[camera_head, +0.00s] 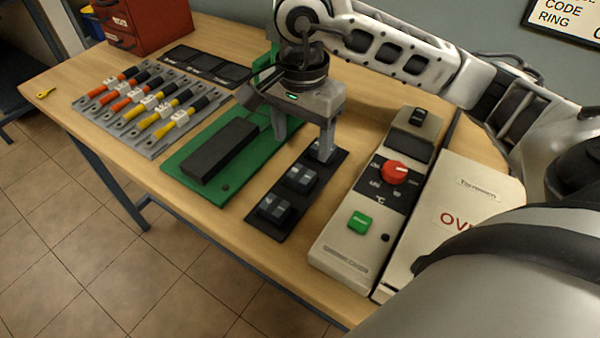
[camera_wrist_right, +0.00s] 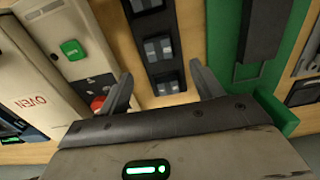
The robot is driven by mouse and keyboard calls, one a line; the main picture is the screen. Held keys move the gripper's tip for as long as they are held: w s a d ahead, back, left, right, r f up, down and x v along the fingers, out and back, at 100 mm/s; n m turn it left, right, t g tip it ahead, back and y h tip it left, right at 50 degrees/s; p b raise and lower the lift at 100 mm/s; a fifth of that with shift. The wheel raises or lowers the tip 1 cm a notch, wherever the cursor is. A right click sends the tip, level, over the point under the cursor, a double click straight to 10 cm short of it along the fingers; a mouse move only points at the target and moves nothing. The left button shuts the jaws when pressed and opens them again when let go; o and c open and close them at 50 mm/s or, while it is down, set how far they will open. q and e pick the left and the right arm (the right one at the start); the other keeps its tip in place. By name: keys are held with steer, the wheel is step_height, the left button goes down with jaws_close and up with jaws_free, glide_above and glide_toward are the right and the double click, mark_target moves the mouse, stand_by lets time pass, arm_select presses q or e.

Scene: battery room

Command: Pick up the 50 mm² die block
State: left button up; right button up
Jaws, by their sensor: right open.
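Three dark die blocks stand in a row on a black tray (camera_head: 258,223): a front one (camera_head: 273,207), a middle one (camera_head: 301,179) and a back one (camera_head: 322,151). Their pale markings are too small to read, so I cannot tell which is the 50 mm² block. My right gripper (camera_head: 304,146) is open, pointing down above the back end of the row, and partly covers the back block. In the right wrist view its fingers (camera_wrist_right: 161,76) are apart, with the back block (camera_wrist_right: 168,83) showing between them and nothing gripped. My left gripper is out of view.
A green press (camera_head: 212,190) with a black bar stands left of the tray. An oven control box (camera_head: 345,248) with a red knob (camera_head: 395,172) stands right of it. A grey rack (camera_head: 92,112) of cable lugs and a red cabinet (camera_head: 150,22) are farther left.

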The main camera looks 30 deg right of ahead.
mark_target(301, 173)
step_height(301, 173, down, 2)
steer(key=shift+f, duration=0.65)
step_height(301, 173, down, 4)
steer(key=shift+s+a+r+p, duration=0.1)
steer(key=shift+s+r+p, duration=0.05)
steer(key=shift+p, duration=0.5)
steer(key=shift+f, duration=0.5)
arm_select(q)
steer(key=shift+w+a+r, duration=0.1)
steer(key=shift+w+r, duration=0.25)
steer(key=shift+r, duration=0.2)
arm_select(e)
steer(key=shift+r, duration=0.1)
steer(key=c, duration=1.3)
